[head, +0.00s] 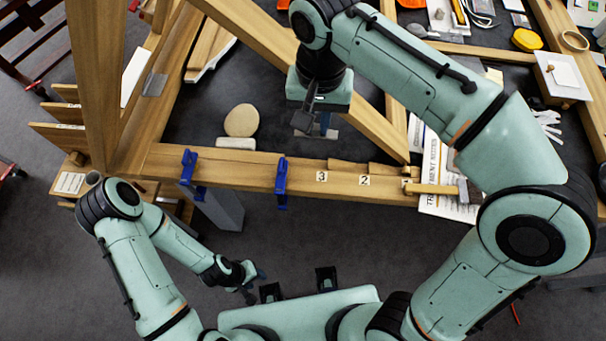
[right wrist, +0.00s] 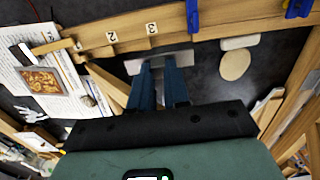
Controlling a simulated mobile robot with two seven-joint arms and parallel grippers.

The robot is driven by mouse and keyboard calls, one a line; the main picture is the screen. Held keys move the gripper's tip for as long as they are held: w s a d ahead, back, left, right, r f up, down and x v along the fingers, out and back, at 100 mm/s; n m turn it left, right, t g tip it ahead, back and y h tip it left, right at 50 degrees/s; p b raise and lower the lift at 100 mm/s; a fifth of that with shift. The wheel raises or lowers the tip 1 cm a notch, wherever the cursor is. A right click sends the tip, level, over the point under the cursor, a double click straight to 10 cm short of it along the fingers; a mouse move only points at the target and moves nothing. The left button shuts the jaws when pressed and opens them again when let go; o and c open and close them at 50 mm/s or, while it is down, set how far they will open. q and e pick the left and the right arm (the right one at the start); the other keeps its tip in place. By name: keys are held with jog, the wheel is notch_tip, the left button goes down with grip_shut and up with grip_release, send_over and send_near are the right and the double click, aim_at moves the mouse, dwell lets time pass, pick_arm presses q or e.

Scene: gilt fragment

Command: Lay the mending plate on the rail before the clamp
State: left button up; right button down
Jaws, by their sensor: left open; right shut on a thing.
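The mending plate, a flat grey metal strip, shows at my right fingertips in the right wrist view (right wrist: 184,58). My right gripper (right wrist: 158,66) is shut on it; in the head view this gripper (head: 316,122) hangs just behind the wooden rail (head: 235,168), right of the blue clamp (head: 281,182). The plate looks apart from the rail, though its height is hard to judge. A second blue clamp (head: 187,168) sits further left on the rail. My left gripper (head: 254,282) is open and empty, in front of the rail.
Number labels 3 (head: 321,176) and 2 (head: 364,180) mark the rail's right part. A wooden mallet (head: 440,189) lies at its right end. A tan disc (head: 241,120) and a pale block (head: 236,143) sit behind the rail. Slanting wooden beams (head: 255,42) stand near my right arm.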

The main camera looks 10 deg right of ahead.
jog(key=b, duration=0.3)
send_over(313, 177)
notch_tip(313, 177, down, 15)
jog(key=shift+r, duration=0.1)
pick_arm(q)
jog(key=shift+s+f, duration=0.35)
jog(key=shift+f, duration=0.35)
jog(key=shift+s+f, duration=0.4)
jog(key=shift+f, duration=0.3)
jog(key=shift+s+f, duration=0.35)
jog(key=shift+f, duration=0.35)
pick_arm(e)
jog(key=shift+f, duration=2.55)
pick_arm(q)
jog(key=shift+b, duration=0.3)
pick_arm(e)
jog(key=shift+f, duration=0.15)
jog(key=c, duration=1.1)
grip_release()
pick_arm(q)
jog(key=shift+f, duration=0.1)
